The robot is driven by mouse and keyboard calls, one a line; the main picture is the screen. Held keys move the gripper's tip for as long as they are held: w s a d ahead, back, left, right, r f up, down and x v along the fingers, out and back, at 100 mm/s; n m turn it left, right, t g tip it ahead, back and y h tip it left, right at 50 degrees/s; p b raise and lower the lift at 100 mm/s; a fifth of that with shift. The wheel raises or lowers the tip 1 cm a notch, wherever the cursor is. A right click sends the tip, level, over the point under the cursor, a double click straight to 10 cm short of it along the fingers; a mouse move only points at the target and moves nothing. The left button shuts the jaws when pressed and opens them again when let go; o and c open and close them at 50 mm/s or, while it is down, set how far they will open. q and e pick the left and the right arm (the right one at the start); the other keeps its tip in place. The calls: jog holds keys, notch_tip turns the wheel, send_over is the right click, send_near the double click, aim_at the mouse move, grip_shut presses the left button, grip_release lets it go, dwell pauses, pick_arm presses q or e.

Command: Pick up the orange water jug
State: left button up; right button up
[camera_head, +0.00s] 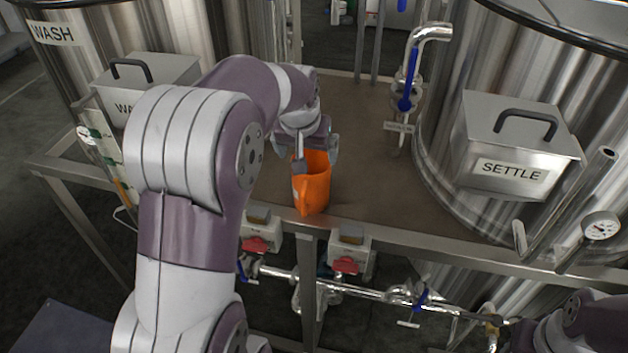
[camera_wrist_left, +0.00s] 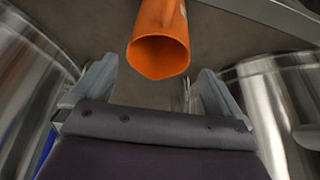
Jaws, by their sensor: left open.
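The orange water jug (camera_head: 313,188) stands on the brown platform top near its front edge, with its handle toward the front left. My left gripper (camera_head: 316,152) is open at the jug's top, its fingers on either side of the rim in the head view. In the left wrist view the jug (camera_wrist_left: 160,42) shows its open mouth, just beyond and between the two spread fingertips of the left gripper (camera_wrist_left: 155,82). I cannot tell whether a finger touches it. Part of my right arm shows at the lower right; its gripper is out of the frame.
The steel WASH tank (camera_head: 60,65) stands left and the SETTLE tank (camera_head: 455,110) right, each with a lidded box. A pipe with a blue valve handle (camera_head: 406,92) rises behind right. Red-handled valves (camera_head: 346,265) and piping run below the platform's front rail (camera_head: 410,243).

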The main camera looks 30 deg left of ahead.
aim_at(311, 168)
pick_arm(q)
jog(key=p+x, duration=0.2)
jog(key=x, duration=0.5)
jog(key=shift+w+f, duration=0.1)
jog(key=shift+f, duration=0.3)
jog(key=shift+w+f, duration=0.15)
jog(key=shift+f, duration=0.1)
jog(key=shift+r, duration=0.1)
jog(key=c, duration=1.1)
jog(key=shift+c, duration=0.3)
